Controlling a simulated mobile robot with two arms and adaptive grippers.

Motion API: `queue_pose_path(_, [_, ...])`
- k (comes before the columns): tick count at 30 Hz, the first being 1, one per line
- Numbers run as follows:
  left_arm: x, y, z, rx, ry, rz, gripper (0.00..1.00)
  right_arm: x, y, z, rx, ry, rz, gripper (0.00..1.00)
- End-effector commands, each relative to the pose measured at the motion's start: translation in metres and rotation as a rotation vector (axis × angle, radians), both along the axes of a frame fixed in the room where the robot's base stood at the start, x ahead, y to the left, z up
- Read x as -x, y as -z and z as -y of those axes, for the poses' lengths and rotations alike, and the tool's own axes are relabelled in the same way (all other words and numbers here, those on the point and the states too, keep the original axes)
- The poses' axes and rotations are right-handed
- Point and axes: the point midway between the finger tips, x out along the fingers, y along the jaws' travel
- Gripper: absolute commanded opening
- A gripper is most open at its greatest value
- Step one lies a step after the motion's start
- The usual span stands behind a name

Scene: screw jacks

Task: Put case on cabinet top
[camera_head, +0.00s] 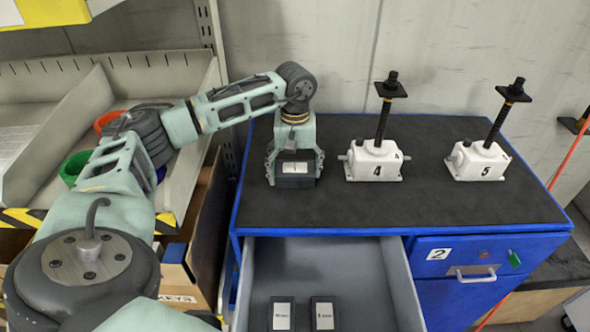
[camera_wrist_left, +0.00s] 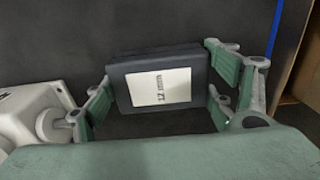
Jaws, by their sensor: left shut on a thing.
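A small dark case (camera_head: 295,181) with a white label is between the fingers of my left gripper (camera_head: 294,172), at the left part of the cabinet top (camera_head: 300,213). In the left wrist view the case (camera_wrist_left: 126,68) has a label that seems to read "12 mm", and the fingers of the gripper (camera_wrist_left: 165,92) press on both its sides. The case is at or just above the black top; I cannot tell whether it touches. My right gripper is not in view.
White screw jacks marked 4 (camera_head: 376,163) and 5 (camera_head: 478,163) stand on the top, right of the gripper. An open drawer (camera_head: 368,290) below holds two more labelled cases (camera_head: 282,314). A shelf with coloured rings is at left. Bare top lies in front of the jacks.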

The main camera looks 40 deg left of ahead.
Motion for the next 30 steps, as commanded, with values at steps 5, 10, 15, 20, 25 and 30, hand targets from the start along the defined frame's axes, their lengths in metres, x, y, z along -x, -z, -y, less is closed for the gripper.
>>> queue_pose_path(5, [0.000,0.003,0.000,0.000,0.000,0.000,0.84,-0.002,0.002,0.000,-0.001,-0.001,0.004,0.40])
queue_pose_path(10, [0.000,0.003,0.000,0.001,0.000,-0.001,0.97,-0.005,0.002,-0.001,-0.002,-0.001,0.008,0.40])
queue_pose_path(15, [0.000,0.003,0.000,0.001,0.000,-0.001,0.97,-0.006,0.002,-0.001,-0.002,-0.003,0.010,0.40])
queue_pose_path(20, [0.000,0.002,0.000,0.000,0.000,0.000,0.97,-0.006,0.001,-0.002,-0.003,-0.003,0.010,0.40])
queue_pose_path(25, [-0.001,-0.010,0.000,0.001,0.000,0.003,0.97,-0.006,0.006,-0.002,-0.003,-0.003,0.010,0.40])
queue_pose_path(30, [-0.002,-0.044,0.001,0.001,0.001,0.007,0.97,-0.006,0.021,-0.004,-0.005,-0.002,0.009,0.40])
